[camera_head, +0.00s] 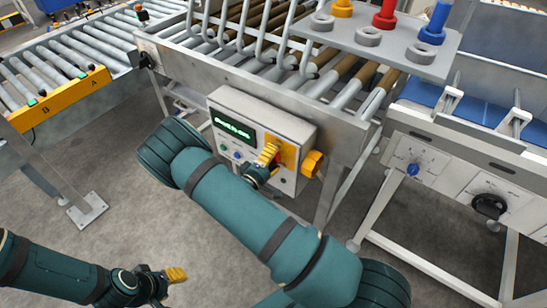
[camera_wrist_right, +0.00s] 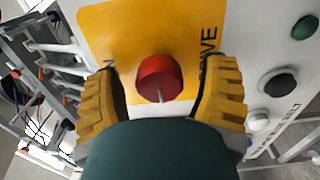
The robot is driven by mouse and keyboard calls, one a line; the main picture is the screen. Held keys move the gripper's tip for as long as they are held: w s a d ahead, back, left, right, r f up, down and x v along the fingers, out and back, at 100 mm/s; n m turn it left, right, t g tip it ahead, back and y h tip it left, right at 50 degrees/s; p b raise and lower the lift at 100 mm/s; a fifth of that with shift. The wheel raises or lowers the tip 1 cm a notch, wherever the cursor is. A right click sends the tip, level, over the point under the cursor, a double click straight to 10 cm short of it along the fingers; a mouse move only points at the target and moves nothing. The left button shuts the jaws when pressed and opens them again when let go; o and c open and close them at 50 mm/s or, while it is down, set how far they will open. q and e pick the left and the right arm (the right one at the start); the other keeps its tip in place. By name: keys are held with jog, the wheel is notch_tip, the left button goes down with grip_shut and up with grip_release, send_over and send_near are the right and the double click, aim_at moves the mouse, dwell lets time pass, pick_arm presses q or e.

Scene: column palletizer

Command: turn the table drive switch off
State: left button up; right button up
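A grey control box (camera_head: 262,128) with a lit green display (camera_head: 233,127) is mounted on the front of the roller conveyor. Its yellow plate (camera_head: 287,151) carries a round red knob, seen in the right wrist view (camera_wrist_right: 160,77), with a pale mark at its lower edge. Dark lettering beside it is partly covered, so I cannot read the full label. My right gripper (camera_head: 267,158) is at this plate, its yellow fingers open on both sides of the knob (camera_wrist_right: 165,85) with gaps visible. My left gripper (camera_head: 165,281) is low at the left, away from the box; its opening is unclear.
An orange knob (camera_head: 313,163) sticks out on the box's right side. A blue knob (camera_head: 413,169) and a black rotary knob (camera_head: 489,205) sit on the right-hand machine. Black (camera_wrist_right: 279,83) and green (camera_wrist_right: 305,27) buttons lie beside the yellow plate. Clear floor lies below left.

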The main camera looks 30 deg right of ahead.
jog(key=shift+a, duration=0.1)
jog(key=v, duration=1.2)
jog(key=shift+s+f, duration=0.1)
